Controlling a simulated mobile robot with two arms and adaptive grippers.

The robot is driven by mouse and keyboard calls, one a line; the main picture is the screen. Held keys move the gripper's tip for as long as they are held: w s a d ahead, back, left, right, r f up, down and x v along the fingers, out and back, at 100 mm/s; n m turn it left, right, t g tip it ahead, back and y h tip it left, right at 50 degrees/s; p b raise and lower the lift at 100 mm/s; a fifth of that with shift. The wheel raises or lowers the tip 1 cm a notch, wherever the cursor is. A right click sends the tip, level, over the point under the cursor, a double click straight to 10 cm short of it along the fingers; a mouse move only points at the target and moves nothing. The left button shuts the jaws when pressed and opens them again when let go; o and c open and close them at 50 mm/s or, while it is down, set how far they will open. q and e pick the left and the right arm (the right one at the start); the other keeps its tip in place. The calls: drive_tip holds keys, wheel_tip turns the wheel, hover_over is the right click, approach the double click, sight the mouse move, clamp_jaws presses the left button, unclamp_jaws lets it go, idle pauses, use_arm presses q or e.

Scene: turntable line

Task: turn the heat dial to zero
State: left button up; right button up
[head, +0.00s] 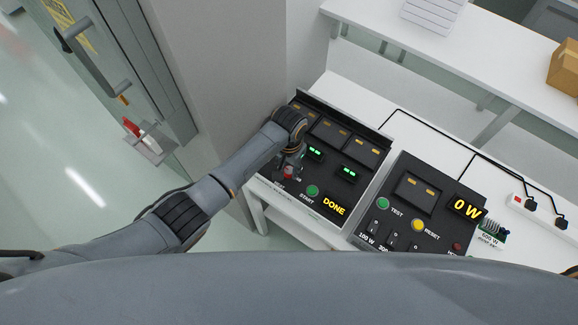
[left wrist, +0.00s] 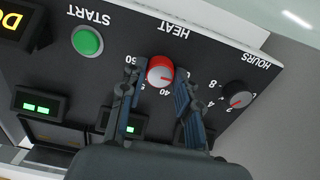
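The heat dial (left wrist: 160,70), a red knob with a pale face, sits on the dark panel under the HEAT label in the left wrist view. Numbers 60 and 40 show upside down around it; where its pointer stands is hard to tell. My left gripper (left wrist: 159,76) is open, with one finger on each side of the dial and what look like small gaps. In the head view my left gripper (head: 291,163) points down at the panel's left part, and the red dial (head: 288,173) shows just below it. My right gripper is not in view.
Next to the dial are a green START button (left wrist: 87,40) and an HOURS dial (left wrist: 238,95). A DONE display (head: 334,205) is lit. A grey wall (head: 215,70) rises behind my left arm.

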sight(289, 170)
use_arm(q)
drive_tip(key=o, duration=0.3)
drive_tip(key=shift+r, duration=0.1)
wheel_tip(289, 170, up, 12)
drive_tip(key=shift+f, duration=0.1)
idle(0.4)
idle(0.3)
